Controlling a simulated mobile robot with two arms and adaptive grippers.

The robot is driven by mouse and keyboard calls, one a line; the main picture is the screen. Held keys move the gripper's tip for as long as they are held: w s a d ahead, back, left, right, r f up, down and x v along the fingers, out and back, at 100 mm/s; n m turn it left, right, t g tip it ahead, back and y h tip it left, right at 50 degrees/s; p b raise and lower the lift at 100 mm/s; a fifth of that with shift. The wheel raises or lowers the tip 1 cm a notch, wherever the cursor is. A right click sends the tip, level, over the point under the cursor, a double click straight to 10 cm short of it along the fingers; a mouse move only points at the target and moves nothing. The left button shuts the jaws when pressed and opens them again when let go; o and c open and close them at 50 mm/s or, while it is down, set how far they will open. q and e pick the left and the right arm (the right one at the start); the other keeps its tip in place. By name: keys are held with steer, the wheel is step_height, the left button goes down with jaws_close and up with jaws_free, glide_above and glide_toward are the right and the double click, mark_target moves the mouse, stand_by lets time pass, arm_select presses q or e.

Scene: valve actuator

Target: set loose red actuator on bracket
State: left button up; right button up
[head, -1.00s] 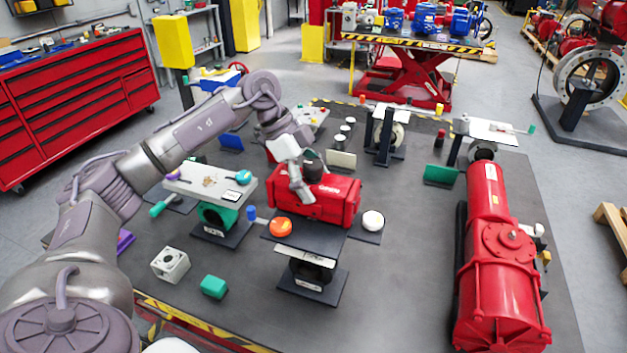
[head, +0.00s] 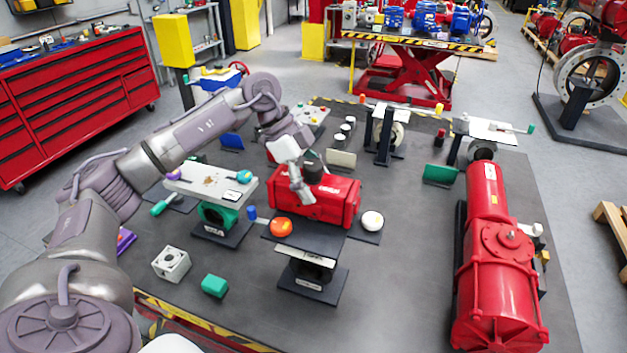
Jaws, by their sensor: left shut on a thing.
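The red actuator (head: 330,205) is a red box with a black round cap on top. It sits over or just above the rear of the dark bracket plate (head: 312,240), which stands on a valve in the middle of the table; I cannot tell whether they touch. The actuator's underside is hidden. My right gripper is not in view.
An orange knob (head: 281,227) and a white knob (head: 372,221) flank the bracket. A light plate on a green valve (head: 212,184) stands at left. A large red cylinder actuator (head: 497,260) lies at right. A grey block (head: 171,264) and green block (head: 215,286) sit in front.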

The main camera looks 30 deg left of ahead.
arm_select(q)
steer(key=shift+f+b, duration=0.45)
steer(key=shift+f, duration=0.5)
stand_by(0.7)
steer(key=o, duration=1.8)
steer(key=shift+c, duration=0.2)
steer(key=shift+s+d, duration=0.1)
steer(key=shift+s, duration=0.05)
steer(key=shift+f, duration=0.2)
steer(key=v, duration=1.2)
steer(key=shift+r, duration=0.2)
